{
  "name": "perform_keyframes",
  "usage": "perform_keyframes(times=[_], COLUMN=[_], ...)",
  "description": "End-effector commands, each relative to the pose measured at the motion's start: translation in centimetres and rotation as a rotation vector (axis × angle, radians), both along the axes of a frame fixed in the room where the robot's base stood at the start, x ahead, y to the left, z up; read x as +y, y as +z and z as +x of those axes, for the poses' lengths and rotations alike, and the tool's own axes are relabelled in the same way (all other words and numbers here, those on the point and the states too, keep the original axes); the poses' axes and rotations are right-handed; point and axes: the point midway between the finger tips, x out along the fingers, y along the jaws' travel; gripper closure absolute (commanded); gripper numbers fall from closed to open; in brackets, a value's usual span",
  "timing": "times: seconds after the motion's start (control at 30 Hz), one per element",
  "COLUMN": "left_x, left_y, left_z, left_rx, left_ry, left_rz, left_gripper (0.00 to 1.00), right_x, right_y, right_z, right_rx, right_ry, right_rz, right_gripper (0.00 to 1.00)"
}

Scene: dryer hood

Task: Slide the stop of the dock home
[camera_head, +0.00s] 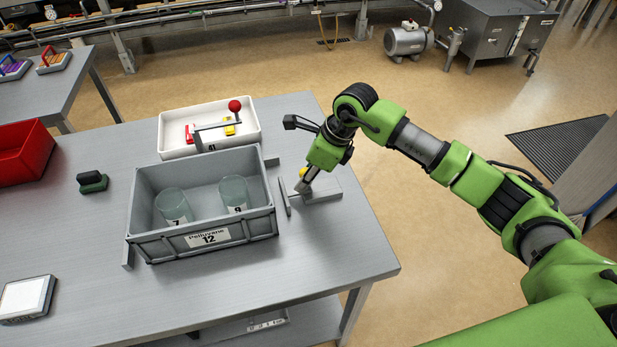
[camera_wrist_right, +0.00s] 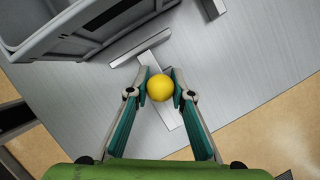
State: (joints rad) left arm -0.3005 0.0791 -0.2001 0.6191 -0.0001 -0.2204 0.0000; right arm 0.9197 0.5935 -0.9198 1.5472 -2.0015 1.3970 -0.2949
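The dock is a pair of low rails (camera_head: 128,252) on the steel table, with a grey crate (camera_head: 150,245) labelled "Pelluvane 12" between them. The stop (camera_head: 287,196) is a grey bar on a slide with a yellow knob, right of the crate. In the right wrist view, the bar (camera_wrist_right: 142,47) stands apart from the crate, with a strip of table between. My right gripper (camera_wrist_right: 161,84) has its fingers on both sides of the yellow knob (camera_wrist_right: 160,88) and looks closed on it. Its fingers partly hide the knob in the head view. My left gripper is out of view.
Two clear beakers (camera_head: 234,192) stand in the crate. Behind it is a white tray (camera_head: 168,149) with red and yellow pieces and a red-knobbed lever (camera_head: 234,106). A green-black block (camera_head: 92,182), red bin (camera_head: 22,160) and tablet (camera_head: 26,298) lie left. The table's front right is clear.

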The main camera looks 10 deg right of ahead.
Motion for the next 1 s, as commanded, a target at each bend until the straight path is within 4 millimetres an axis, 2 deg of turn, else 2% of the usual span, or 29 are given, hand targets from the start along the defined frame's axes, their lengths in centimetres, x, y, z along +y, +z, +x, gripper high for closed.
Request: perform_keyframes(times=[0.47, 0.57, 0.8, 1.0], left_x=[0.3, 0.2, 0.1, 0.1], left_y=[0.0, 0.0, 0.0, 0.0], left_z=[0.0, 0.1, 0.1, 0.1], left_rx=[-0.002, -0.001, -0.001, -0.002], left_ry=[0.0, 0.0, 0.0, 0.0], left_rz=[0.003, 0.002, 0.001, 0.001], left_gripper=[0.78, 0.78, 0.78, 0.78], right_x=[-0.2, -0.6, -2.3, -3.4], right_y=[0.5, 1.7, 6.5, 9.7], right_z=[0.0, -0.2, -1.3, -2.0], right_rx=[-0.003, -0.004, -0.006, -0.004], right_ry=[-0.001, -0.002, -0.001, -0.001], right_rz=[0.001, 0.0, 0.0, -0.001], right_gripper=[0.63, 0.63, 0.63, 0.63])
